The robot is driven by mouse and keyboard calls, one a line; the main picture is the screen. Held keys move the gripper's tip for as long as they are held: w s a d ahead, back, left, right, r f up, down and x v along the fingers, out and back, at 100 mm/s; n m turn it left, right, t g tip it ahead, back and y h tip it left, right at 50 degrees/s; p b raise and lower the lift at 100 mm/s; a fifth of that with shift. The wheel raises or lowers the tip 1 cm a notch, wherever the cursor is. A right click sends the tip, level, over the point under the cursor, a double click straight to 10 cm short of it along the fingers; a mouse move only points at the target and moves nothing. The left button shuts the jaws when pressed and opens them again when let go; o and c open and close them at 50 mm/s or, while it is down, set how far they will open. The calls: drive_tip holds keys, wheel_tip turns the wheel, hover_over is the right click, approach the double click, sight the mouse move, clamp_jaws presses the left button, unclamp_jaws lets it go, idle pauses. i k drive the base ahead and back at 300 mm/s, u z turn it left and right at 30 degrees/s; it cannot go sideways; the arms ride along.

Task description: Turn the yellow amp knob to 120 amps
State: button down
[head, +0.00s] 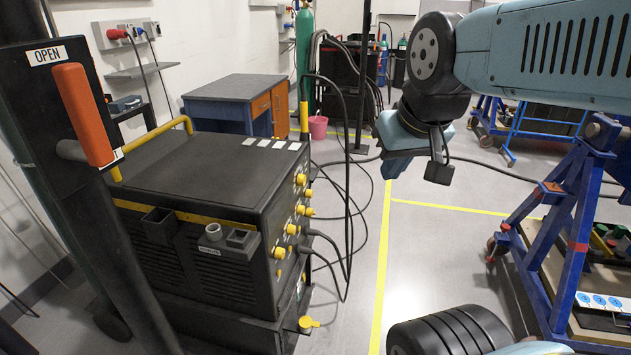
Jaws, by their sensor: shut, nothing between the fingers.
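A black welding power source (210,185) stands at the left centre, its control panel facing right and seen at a steep angle. Several yellow knobs (300,179) stick out of this panel. I cannot tell which one is the amp knob, and no scale or pointer position is readable. My gripper (438,172) hangs at the end of my light blue arm, right of the panel and well apart from it. It is shut and empty; its fingers are small and partly hidden.
Black cables hang before the panel. A post with an orange handle (83,115) marked OPEN stands at the near left. A blue trolley frame (560,240) stands at the right. Between is clear grey floor with yellow lines (384,260). A bench (225,88) is behind.

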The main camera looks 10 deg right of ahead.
sight(302, 179)
drive_tip(key=k, duration=0.95)
drive_tip(key=u, duration=0.8)
drive_tip(key=i, duration=0.65)
drive_tip(key=z, duration=0.65)
drive_tip(key=i, duration=1.05)
